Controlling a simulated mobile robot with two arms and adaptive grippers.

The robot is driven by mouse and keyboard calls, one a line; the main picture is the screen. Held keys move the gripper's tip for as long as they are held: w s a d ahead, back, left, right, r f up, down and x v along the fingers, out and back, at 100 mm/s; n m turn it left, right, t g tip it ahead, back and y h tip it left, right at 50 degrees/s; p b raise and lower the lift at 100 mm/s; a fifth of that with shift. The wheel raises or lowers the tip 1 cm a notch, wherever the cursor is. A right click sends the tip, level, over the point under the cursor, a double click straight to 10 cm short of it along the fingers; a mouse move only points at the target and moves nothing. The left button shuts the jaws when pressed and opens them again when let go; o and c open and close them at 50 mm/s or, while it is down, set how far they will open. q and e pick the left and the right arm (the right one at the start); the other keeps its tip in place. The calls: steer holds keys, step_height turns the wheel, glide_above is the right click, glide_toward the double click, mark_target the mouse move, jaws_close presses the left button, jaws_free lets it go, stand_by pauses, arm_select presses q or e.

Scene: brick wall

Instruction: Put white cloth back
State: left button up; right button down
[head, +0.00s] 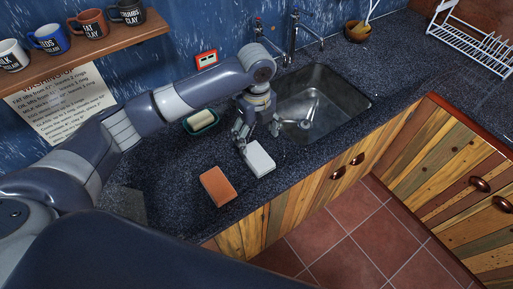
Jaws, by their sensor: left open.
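A white cloth (260,160), a small flat block shape, lies on the dark speckled countertop (175,180), left of the sink and near the counter's front edge. My left gripper (257,134) points down just behind the cloth, close to it. Its fingers are spread and hold nothing that I can see. I cannot tell whether a fingertip touches the cloth. My right gripper is out of the picture.
An orange-brown sponge (216,187) lies left of the cloth. The sink (322,101) and taps (291,45) are to the right. A mug shelf (85,45) hangs upper left.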

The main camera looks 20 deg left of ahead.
arm_select(q)
step_height(320, 180, up, 4)
steer(key=shift+f, duration=0.25)
steer(key=shift+f, duration=0.1)
stand_by(0.4)
